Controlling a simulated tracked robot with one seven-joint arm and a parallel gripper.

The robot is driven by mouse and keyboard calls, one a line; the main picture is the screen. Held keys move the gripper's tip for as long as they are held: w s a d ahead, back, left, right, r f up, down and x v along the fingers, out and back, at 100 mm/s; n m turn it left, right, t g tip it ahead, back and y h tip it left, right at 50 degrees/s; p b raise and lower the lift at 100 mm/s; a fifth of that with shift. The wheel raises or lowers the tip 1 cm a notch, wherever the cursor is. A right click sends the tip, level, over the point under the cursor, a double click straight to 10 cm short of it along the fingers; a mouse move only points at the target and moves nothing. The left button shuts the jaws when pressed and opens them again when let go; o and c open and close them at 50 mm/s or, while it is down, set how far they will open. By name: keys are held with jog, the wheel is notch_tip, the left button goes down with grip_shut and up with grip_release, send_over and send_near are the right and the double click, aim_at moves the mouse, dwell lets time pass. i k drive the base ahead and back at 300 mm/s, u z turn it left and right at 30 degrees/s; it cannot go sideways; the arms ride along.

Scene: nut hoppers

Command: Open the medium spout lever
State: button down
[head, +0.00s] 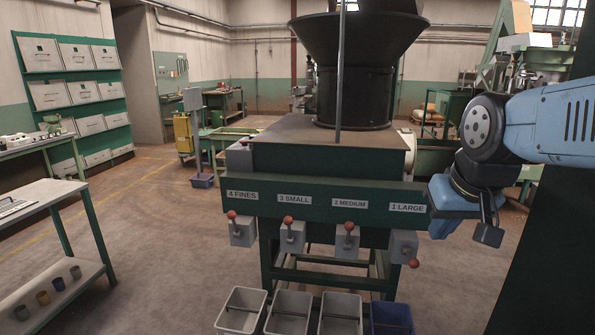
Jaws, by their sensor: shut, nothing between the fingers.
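The medium spout is under the label "2 MEDIUM" (350,204) on the green front of the hopper machine. Its grey spout box (345,244) has a lever with a red knob (348,227), which points up. My gripper (441,228) is at the right end of the machine, right of the "1 LARGE" label and clear of the medium lever. It is shut and holds nothing; its fingertips are hard to make out from here.
The fines knob (231,214) and small knob (288,220) also stand up; the large knob (414,263) hangs low at the right. Three light bins (290,313) and a blue bin (391,318) stand below. A bench (40,197) stands left, with open floor between.

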aim_at(348, 226)
jog(key=u, duration=1.45)
jog(key=i, duration=0.9)
jog(key=z, duration=1.25)
